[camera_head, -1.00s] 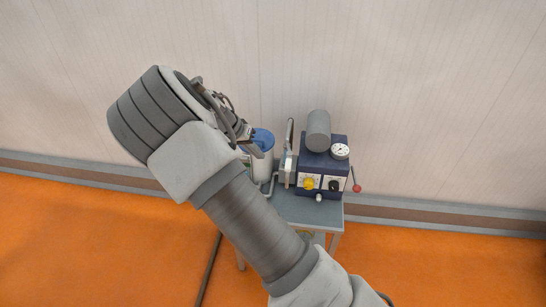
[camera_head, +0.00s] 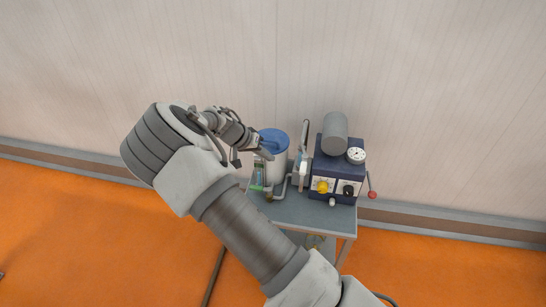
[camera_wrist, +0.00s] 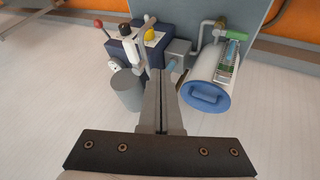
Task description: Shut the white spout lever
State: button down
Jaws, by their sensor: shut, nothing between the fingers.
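A dark blue machine box (camera_head: 335,178) stands on a small grey table, with a yellow knob (camera_head: 322,186) and a dark knob (camera_head: 348,189) on its front. A small pale spout-like part (camera_head: 332,201) sticks out low at the front; in the wrist view a pale lever-like piece (camera_wrist: 148,20) shows there. I cannot tell for sure which pale part is the white spout lever, or its position.
A white canister with a blue lid (camera_head: 272,142) stands left of the box, with grey piping below. An upright pale plate (camera_head: 301,165) stands between them. A grey cylinder (camera_head: 335,131), gauge (camera_head: 356,155) and red-ball lever (camera_head: 372,194) are right. The table's front (camera_head: 310,216) is clear.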

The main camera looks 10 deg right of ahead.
aim_at(304, 166)
jog(key=d+f+p, duration=0.1)
jog(key=d+f, duration=0.5)
jog(key=d, duration=0.2)
jog(key=shift+w+p, duration=0.2)
jog(key=shift+p, duration=0.1)
jog(key=shift+d, duration=0.1)
